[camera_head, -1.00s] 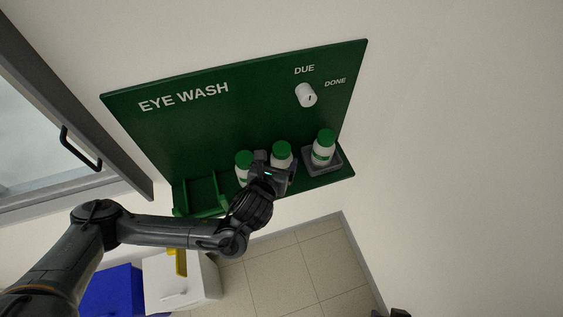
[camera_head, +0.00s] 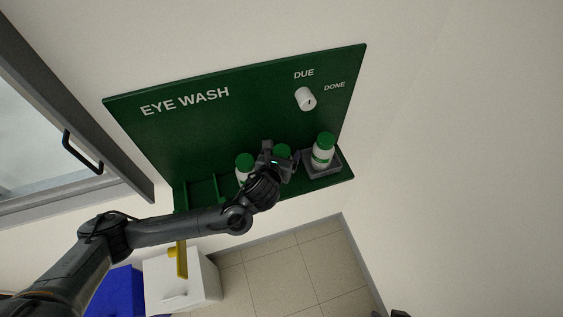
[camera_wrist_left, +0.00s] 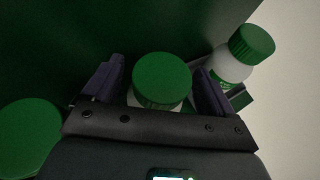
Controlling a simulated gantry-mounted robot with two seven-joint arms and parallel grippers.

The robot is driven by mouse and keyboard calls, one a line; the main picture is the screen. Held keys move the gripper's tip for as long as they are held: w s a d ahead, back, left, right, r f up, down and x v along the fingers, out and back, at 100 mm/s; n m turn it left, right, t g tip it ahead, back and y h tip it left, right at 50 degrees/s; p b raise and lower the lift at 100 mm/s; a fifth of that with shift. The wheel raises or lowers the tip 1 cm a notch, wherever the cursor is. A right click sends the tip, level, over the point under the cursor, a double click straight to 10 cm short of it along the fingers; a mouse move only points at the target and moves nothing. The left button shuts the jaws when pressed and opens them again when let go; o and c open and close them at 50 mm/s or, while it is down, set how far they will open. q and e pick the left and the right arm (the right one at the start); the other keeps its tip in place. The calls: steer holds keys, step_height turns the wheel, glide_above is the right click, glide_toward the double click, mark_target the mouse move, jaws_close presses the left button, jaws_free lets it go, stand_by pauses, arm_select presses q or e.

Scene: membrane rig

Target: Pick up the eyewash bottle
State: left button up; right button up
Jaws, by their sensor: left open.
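Three white eyewash bottles with green caps stand on the green board's shelf: a left one (camera_head: 244,163), a middle one (camera_head: 283,151) and a right one (camera_head: 323,150). My left gripper (camera_head: 279,150) is open at the middle bottle and hides most of it. In the left wrist view the middle bottle's cap (camera_wrist_left: 162,80) lies between the two spread fingers (camera_wrist_left: 158,85). The right bottle (camera_wrist_left: 243,55) and the left bottle's cap (camera_wrist_left: 28,140) flank the fingers, outside them. A small dark part at the bottom edge may be my right gripper (camera_head: 400,313).
The green EYE WASH board (camera_head: 210,125) carries a white knob (camera_head: 306,99) near DUE and DONE. The right bottle stands in a grey tray (camera_head: 333,168). Empty green compartments (camera_head: 202,190) are at the shelf's left. A door handle (camera_head: 80,150) is at the left.

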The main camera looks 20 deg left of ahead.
arm_select(q)
jaws_close()
stand_by(0.5)
